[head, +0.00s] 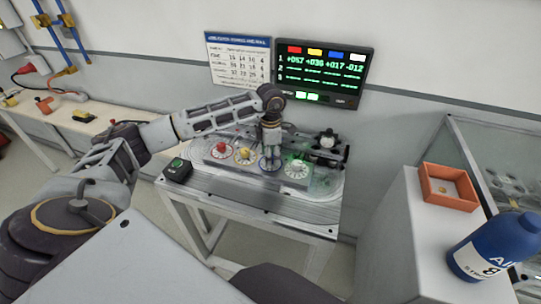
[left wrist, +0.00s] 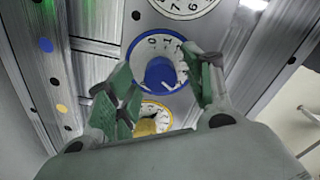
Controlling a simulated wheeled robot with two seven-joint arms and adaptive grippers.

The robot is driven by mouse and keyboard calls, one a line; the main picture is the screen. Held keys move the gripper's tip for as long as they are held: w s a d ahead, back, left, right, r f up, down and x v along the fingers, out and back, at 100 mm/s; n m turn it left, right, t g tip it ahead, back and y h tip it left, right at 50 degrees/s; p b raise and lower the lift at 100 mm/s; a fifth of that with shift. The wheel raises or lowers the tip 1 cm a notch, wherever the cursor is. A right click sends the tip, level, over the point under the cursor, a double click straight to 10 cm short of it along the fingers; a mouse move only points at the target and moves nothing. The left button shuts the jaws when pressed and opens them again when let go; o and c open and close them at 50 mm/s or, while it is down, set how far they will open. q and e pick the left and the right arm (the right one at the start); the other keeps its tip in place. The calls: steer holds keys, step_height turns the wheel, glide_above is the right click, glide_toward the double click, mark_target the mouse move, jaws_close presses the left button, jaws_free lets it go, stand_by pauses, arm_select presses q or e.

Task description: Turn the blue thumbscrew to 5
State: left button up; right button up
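The blue thumbscrew (left wrist: 160,74) sits in the middle of a white dial with a blue rim (left wrist: 137,53) in the left wrist view. Numbers ring the dial; some are hidden by my fingers, and I cannot surely read the setting. My left gripper (left wrist: 160,68) is open, with a green-padded finger on each side of the thumbscrew. I see no clear contact with it. In the head view my left gripper (head: 270,152) points down over the blue dial (head: 270,164) and hides its knob. My right gripper is in neither view.
A red knob (head: 222,149), a yellow knob (head: 244,154) and a white dial (head: 297,170) flank the blue dial. A black box (head: 177,169) stands left on the table. A lit display (head: 325,73) hangs behind. An orange tray (head: 448,188) and blue bottle (head: 494,245) stand right.

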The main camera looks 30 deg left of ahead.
arm_select(q)
step_height(320, 180, up, 12)
stand_by(1.1)
stand_by(0.5)
